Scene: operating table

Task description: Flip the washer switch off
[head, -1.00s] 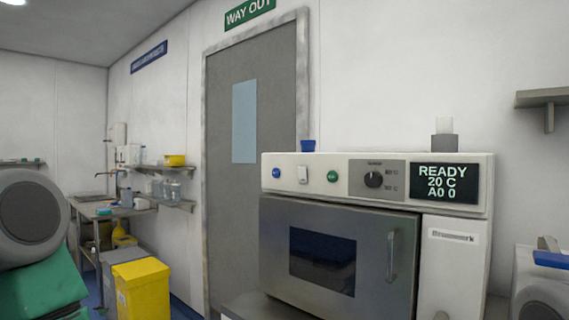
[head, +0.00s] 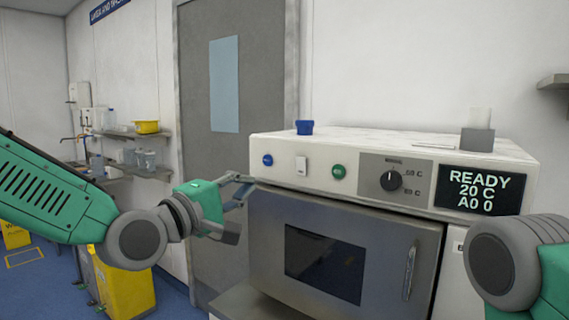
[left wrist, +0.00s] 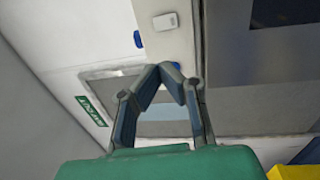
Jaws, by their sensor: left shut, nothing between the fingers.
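The washer (head: 400,145) stands on a bench with its door shut. Its white rocker switch (head: 301,166) sits on the front panel between a blue button (head: 267,160) and a green button (head: 338,171). The switch also shows in the left wrist view (left wrist: 165,21), beyond the fingertips. My left gripper (head: 243,184) is shut and empty, just left of and below the blue button. In the left wrist view its fingertips (left wrist: 168,70) are together near the panel's edge. My right arm is in the head view at the right, but its gripper is out of view.
A dial (head: 391,180) and a display (head: 478,190) reading READY, 20 C, A0 0 are right of the buttons. A blue cup (head: 304,127) and a grey block (head: 477,139) stand on top. The door handle (head: 411,270) sticks out below.

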